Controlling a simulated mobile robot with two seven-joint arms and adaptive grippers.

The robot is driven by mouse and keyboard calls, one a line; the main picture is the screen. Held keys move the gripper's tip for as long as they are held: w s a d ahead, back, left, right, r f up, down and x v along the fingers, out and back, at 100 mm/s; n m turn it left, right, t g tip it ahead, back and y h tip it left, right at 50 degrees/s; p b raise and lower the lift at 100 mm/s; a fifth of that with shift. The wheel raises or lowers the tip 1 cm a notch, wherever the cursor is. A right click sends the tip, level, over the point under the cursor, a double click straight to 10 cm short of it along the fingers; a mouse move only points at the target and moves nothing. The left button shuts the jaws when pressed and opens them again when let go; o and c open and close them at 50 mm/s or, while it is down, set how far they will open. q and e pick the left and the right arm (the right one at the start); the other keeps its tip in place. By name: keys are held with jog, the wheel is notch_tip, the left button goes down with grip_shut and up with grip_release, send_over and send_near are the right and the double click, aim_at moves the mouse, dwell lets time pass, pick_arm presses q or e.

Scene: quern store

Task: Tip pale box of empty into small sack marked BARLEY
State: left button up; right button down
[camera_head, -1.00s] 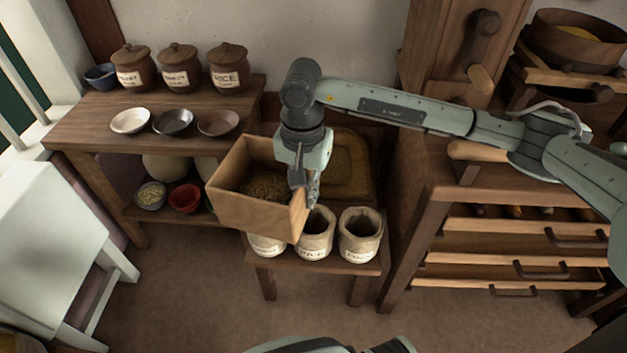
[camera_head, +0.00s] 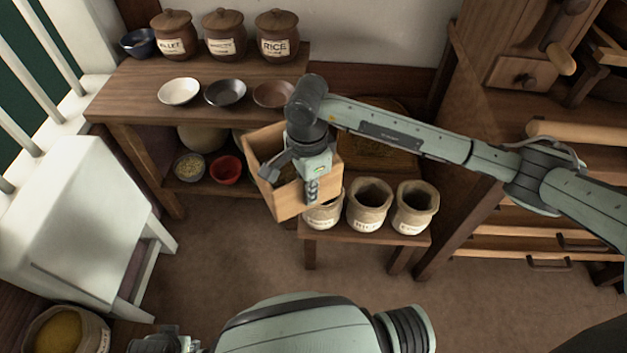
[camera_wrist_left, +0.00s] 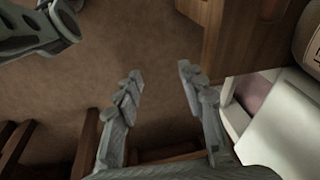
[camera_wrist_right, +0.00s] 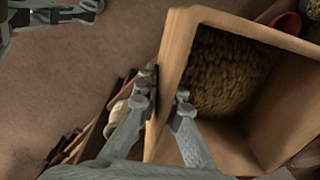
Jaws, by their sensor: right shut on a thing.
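The pale box (camera_head: 286,203) is open-topped, and its near wall is between the fingers of my right gripper (camera_head: 312,190). My right gripper is shut on that wall, as the right wrist view also shows (camera_wrist_right: 163,88). Brown grain (camera_wrist_right: 228,75) lies inside the box. The box hangs above and beside the left sack (camera_head: 322,217) and partly hides it. The middle sack (camera_head: 368,208) and right sack (camera_head: 413,210) stand open on a low bench. I cannot read for sure which label says BARLEY. My left gripper (camera_wrist_left: 160,85) is open and empty over the floor.
A shelf (camera_head: 130,100) at left bears lidded jars (camera_head: 224,38) and shallow bowls (camera_head: 180,92). A red bowl (camera_head: 226,170) sits below. A white chair-like piece (camera_head: 70,220) stands left, a sack of yellow grain (camera_head: 65,330) at lower left. Drawers are at right.

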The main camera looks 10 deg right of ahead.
aim_at(302, 208)
jog(key=shift+a+f, duration=0.1)
jog(key=shift+a, duration=0.3)
jog(key=shift+f+m, duration=0.1)
jog(key=shift+m, duration=0.2)
jog(key=shift+f, duration=2.35)
jog(key=shift+f+b, duration=0.85)
jog(key=shift+f, duration=0.2)
jog(key=shift+r+y, duration=0.15)
jog(key=shift+y, duration=0.25)
jog(key=shift+s+a+r+y, duration=0.1)
jog(key=shift+a+r+y, duration=0.2)
jog(key=shift+y, duration=0.3)
jog(key=shift+d+f+h, duration=0.15)
jog(key=shift+f+h, duration=0.25)
jog(key=shift+h, duration=0.4)
jog(key=shift+d, duration=0.15)
pick_arm(q)
jog(key=w+r+b, duration=0.1)
jog(key=w+r, duration=0.2)
jog(key=r, duration=0.4)
jog(key=shift+w+r+t, duration=0.3)
jog(key=shift+w, duration=0.05)
pick_arm(e)
jog(key=shift+a+r+y, duration=0.4)
jog(key=shift+r+y, duration=0.05)
jog(key=shift+y, duration=0.35)
pick_arm(q)
jog(key=shift+d, duration=0.1)
